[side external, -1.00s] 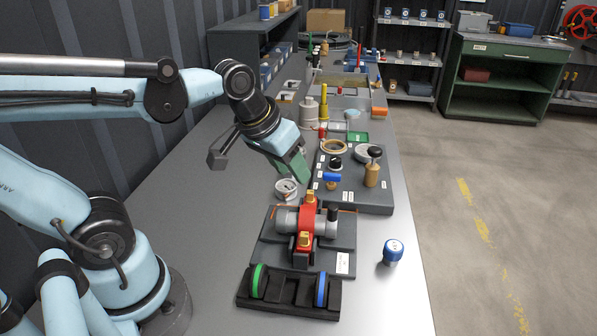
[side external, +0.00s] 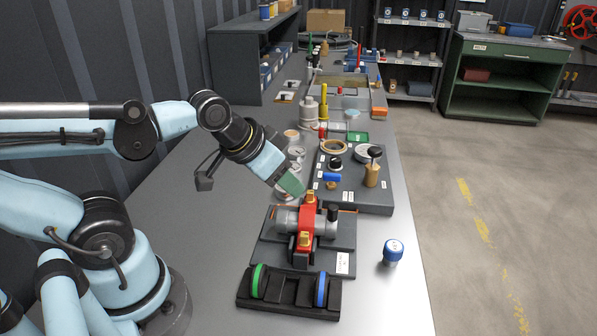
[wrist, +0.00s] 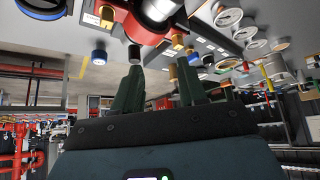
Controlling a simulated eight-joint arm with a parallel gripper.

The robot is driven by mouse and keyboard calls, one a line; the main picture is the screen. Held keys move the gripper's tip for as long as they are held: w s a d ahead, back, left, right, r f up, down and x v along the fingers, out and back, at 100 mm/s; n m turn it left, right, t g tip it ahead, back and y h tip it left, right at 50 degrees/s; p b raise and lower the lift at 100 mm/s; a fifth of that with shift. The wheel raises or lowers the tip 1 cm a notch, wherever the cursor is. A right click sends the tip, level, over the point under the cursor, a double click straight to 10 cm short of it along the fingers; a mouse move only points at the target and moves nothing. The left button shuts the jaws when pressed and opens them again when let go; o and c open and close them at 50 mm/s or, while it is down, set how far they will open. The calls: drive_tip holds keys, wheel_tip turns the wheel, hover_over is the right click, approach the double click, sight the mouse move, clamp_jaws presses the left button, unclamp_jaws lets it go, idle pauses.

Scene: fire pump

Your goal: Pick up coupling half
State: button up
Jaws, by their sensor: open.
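Two upright discs that look like coupling halves stand in a black cradle (side external: 290,305) at the table's front: a green-rimmed disc (side external: 258,281) on the left and a blue-rimmed disc (side external: 321,290) on the right. The blue-rimmed disc also shows at the top left of the wrist view (wrist: 38,10). I cannot tell which one is meant. My gripper (side external: 291,186) hangs above and behind the pump, apart from both discs. In the wrist view my gripper (wrist: 160,88) has its green fingers spread, with nothing held between them.
The red and grey pump (side external: 306,222) on its dark base stands between my gripper and the cradle. A blue-capped cylinder (side external: 393,252) stands to the right. A dark fixture board (side external: 345,195) with a valve and knobs lies behind. The table left of the pump is clear.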

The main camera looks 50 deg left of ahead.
drive_tip(key=shift+o, duration=0.5)
wheel_tip(320, 180, up, 5)
drive_tip(key=m+g, duration=0.7)
drive_tip(key=m, duration=1.9)
hover_over(307, 210)
drive_tip(key=shift+m, duration=0.3)
drive_tip(key=shift+f, duration=6.1)
